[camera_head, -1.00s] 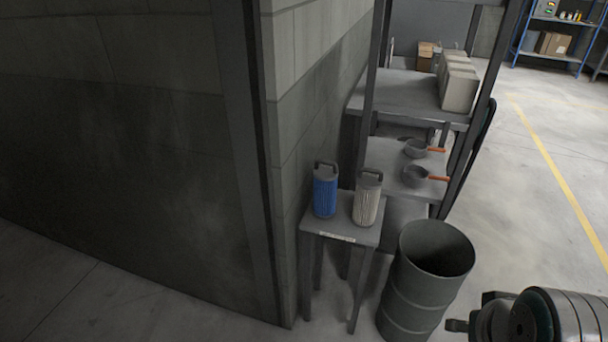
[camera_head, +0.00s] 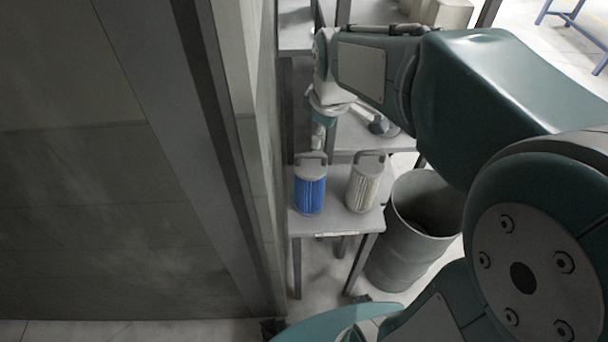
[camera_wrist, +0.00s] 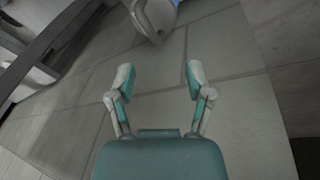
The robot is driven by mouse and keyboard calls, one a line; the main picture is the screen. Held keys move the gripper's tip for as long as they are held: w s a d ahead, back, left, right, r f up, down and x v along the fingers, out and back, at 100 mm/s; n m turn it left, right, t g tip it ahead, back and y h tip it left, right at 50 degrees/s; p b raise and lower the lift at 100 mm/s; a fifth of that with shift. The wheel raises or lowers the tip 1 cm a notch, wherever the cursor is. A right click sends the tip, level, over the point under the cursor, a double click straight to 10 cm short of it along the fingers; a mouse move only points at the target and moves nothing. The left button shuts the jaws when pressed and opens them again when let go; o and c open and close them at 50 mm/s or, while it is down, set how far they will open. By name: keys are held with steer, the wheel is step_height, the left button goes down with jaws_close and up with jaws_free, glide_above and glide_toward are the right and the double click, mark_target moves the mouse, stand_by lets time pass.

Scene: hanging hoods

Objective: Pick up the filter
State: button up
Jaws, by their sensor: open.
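Two filters stand upright on a small grey table (camera_head: 335,222) against the wall. The blue filter (camera_head: 310,192) with a grey top and handle is on the left, and the white filter (camera_head: 362,188) with a grey handle is on the right. My gripper (camera_wrist: 158,78) is open and empty in the wrist view. The grey top of a filter (camera_wrist: 155,18), with a bit of blue beside it, shows at that view's top edge, beyond the fingertips and apart from them. In the head view my arm reaches over to just behind the filters; my fingers are hardly visible there.
A grey barrel (camera_head: 408,235) stands right of the table. The block wall (camera_head: 262,130) rises close on the left. A shelf rack (camera_head: 345,135) is behind the table, with white boxes (camera_head: 448,12) on top.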

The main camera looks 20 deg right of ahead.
mark_target(310, 156)
steer(key=w+f+n, duration=0.1)
steer(key=f, duration=0.2)
steer(key=w+f, duration=0.2)
steer(key=w+f+n, duration=0.1)
steer(key=w+f, duration=0.1)
steer(key=f, duration=0.1)
steer(key=shift+w+a+f+n+g, duration=0.15)
steer(key=shift+a+f+n+g, duration=0.15)
steer(key=f, duration=0.5)
steer(key=shift+w+d, duration=0.2)
steer(key=shift+w, duration=0.1)
steer(key=shift+a, duration=0.1)
jaws_close()
